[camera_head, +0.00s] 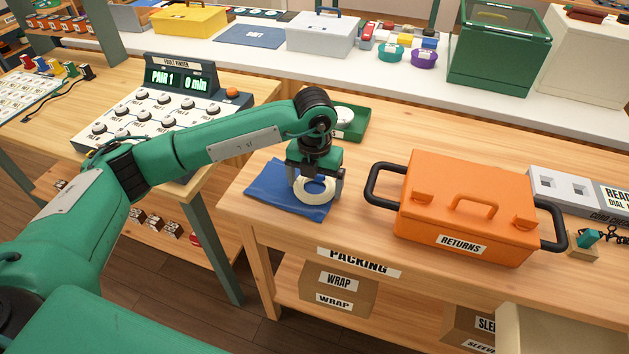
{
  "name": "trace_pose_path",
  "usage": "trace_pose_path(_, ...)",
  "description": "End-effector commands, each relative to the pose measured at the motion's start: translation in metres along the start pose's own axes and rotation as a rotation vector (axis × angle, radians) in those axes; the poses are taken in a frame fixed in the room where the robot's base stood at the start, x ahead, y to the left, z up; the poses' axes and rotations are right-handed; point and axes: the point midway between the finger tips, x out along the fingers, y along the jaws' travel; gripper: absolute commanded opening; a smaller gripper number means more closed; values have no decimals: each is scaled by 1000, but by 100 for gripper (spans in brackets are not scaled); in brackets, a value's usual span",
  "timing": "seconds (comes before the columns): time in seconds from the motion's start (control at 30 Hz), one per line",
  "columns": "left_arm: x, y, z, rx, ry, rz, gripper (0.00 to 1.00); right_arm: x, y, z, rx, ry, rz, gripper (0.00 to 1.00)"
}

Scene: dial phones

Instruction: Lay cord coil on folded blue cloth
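The cord coil (317,199) is a cream-white ring over the right part of the folded blue cloth (271,190). The cloth lies at the left end of the wooden packing table. My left gripper (316,187) points down at the coil, with its dark fingers wide apart at either side of it. I cannot tell whether the fingers press on the coil or stand just clear of it. The gripper hides the coil's far side. The coil looks flat and at cloth level. My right gripper is not in view.
An orange returns box (466,209) with black handles stands right of the cloth. A green tray (351,122) with a white round item sits behind my gripper. The fault finder console (160,115) is on the left bench. Bare tabletop lies between cloth and box.

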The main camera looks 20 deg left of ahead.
Motion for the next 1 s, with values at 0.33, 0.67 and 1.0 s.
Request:
trace_pose_path(0.33, 4, 0, -2, 1, 7, 2, 100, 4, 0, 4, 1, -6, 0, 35)
trace_pose_path(0.67, -14, 0, -1, 1, 4, 1, 100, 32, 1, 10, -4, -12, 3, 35)
trace_pose_path(1.0, -96, -1, 0, 2, 1, 0, 100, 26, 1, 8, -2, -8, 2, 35)
